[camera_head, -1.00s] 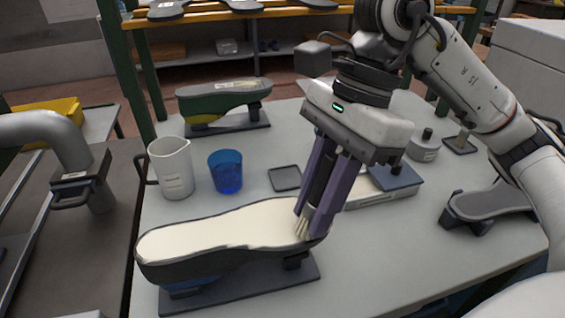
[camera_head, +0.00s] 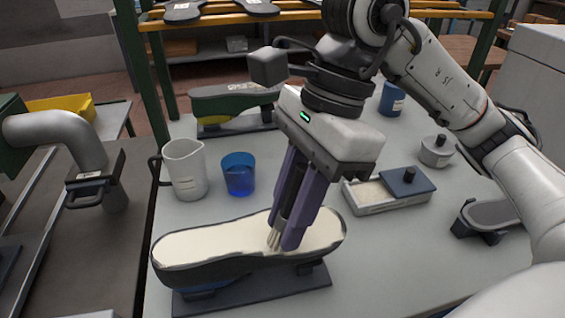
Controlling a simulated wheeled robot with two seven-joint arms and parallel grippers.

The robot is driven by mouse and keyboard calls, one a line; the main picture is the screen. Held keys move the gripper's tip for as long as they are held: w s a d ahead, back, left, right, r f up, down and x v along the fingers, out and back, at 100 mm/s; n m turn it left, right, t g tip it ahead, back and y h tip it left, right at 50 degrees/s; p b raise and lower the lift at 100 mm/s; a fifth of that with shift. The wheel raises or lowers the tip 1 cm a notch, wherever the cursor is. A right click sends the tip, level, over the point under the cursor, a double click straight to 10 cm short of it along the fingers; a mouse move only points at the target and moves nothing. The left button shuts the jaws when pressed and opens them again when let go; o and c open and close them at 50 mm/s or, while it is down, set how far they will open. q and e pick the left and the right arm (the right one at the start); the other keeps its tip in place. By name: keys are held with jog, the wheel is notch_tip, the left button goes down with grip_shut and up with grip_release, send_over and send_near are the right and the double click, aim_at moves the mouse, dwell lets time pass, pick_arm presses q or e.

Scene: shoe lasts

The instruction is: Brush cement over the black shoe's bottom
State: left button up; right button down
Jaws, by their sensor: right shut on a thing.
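The black shoe (camera_head: 230,265) lies bottom up on a stand with a dark base plate (camera_head: 255,294) at the front of the table. Its bottom (camera_head: 205,243) is covered with a cream-coloured layer over nearly all the visible area, with a dark rim around it. My right gripper (camera_head: 285,228) is shut on a dark-handled brush (camera_head: 291,190). The brush's pale bristles reach down to the shoe's bottom, right of its middle, and appear to touch it. The surface behind the fingers is hidden. My left gripper is not in view.
A white pitcher (camera_head: 184,170) and a blue cup (camera_head: 239,174) stand behind the shoe. A shallow tray (camera_head: 385,205) with a dark lid partly over it is to the right. A green shoe form (camera_head: 235,98) stands at the back. A grey lidded pot (camera_head: 436,152) is at the right.

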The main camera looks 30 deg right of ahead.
aim_at(296, 179)
notch_tip(296, 179, up, 3)
jog(key=shift+s+f+p, duration=0.1)
jog(key=shift+f+p, duration=0.1)
jog(key=shift+p, duration=0.3)
jog(key=shift+r+p, duration=0.3)
jog(key=shift+r, duration=0.45)
jog(key=shift+r+p, duration=1.25)
jog(key=shift+r, duration=0.25)
